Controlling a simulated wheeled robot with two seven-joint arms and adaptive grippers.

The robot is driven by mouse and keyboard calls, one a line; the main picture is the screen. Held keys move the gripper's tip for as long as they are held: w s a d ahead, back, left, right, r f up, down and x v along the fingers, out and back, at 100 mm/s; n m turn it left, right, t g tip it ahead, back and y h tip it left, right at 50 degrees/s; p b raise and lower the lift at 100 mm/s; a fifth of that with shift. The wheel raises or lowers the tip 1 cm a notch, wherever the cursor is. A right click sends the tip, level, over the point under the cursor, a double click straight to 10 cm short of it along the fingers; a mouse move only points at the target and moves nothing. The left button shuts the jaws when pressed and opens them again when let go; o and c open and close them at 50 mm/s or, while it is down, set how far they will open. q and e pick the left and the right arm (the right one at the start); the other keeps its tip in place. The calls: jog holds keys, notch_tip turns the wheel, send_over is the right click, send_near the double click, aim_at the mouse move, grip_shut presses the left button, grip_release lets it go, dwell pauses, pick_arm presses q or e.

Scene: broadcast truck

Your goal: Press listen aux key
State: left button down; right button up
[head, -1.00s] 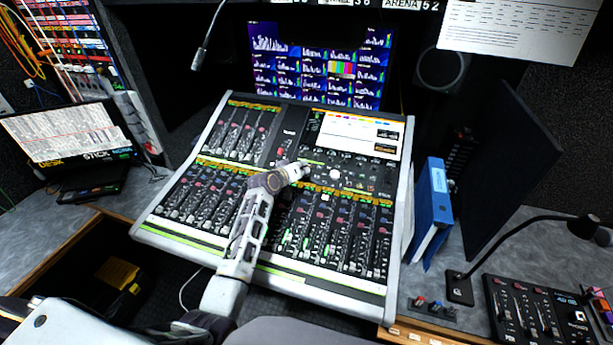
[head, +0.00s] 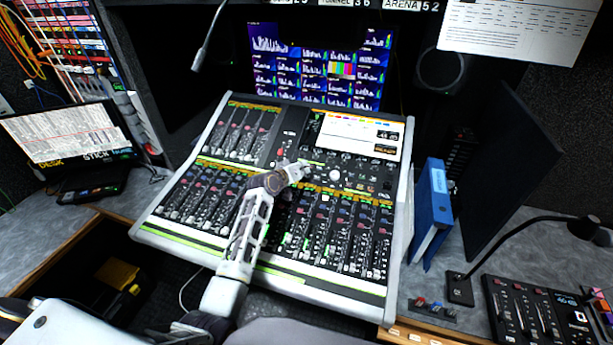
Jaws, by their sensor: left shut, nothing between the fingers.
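The mixing console (head: 160,235) sits in the middle of the head view, with fader banks and a centre panel of small keys and knobs. My left arm reaches over it from the front. My left gripper (head: 306,166) is shut and empty, its tips at the centre panel just left of a round pale knob (head: 335,175). I cannot tell whether the tips touch a key. The listen aux key cannot be made out; labels are too small, and the gripper covers part of the panel. My right gripper is not in view.
A gooseneck microphone (head: 208,40) hangs above the console's upper left. A blue binder (head: 431,212) stands close to its right side. A monitor (head: 320,62) stands behind.

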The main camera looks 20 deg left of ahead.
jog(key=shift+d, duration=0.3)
pick_arm(q)
jog(key=shift+w+f, duration=0.15)
jog(key=shift+f, duration=0.2)
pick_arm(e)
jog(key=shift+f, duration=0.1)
pick_arm(q)
jog(key=shift+f, duration=0.1)
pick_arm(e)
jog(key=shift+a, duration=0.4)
pick_arm(q)
jog(key=shift+w+f+b, duration=0.15)
jog(key=shift+f+b, duration=0.2)
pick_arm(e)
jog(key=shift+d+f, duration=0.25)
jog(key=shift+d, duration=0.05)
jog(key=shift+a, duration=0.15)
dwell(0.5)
pick_arm(q)
jog(key=shift+r, duration=0.1)
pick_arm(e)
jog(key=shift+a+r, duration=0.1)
pick_arm(q)
jog(key=shift+r+p, duration=0.25)
jog(key=shift+p, duration=0.2)
jog(key=shift+s+r+p, duration=0.3)
jog(key=shift+r+p, duration=0.15)
jog(key=shift+p, duration=0.1)
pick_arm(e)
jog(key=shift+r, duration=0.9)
